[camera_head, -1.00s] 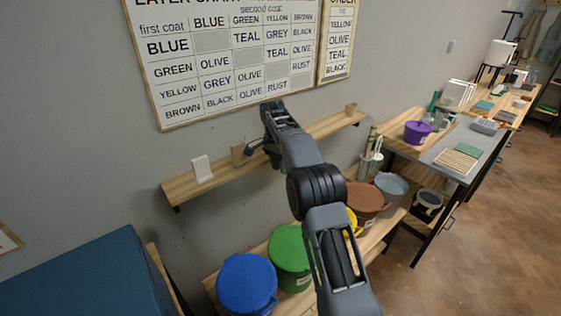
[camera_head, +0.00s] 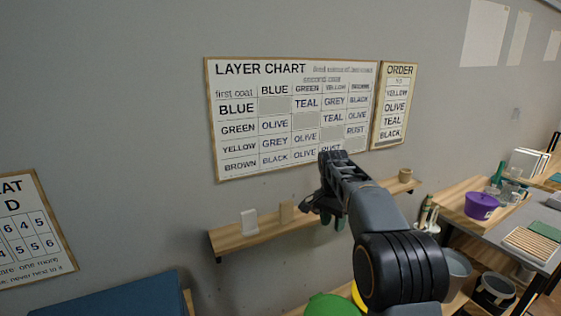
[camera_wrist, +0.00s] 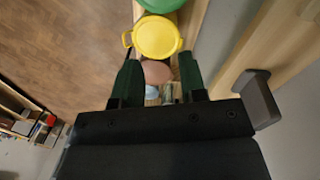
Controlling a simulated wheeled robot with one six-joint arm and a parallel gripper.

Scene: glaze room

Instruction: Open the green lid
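The green lid (camera_head: 330,305) shows at the bottom edge of the head view, cut off by the frame. The green also shows at the top edge of the wrist view (camera_wrist: 160,4), beyond a yellow lid (camera_wrist: 157,38). My gripper (camera_head: 332,222) is in front of the wall shelf, apart from the green lid. In the wrist view its two dark green fingers stand apart with nothing held between them (camera_wrist: 160,62). Most of the green bucket is out of view.
A wooden wall shelf (camera_head: 235,238) with small blocks lies close behind my gripper. A purple pot (camera_head: 481,205) stands on the bench at right. A blue surface (camera_head: 120,298) is at lower left.

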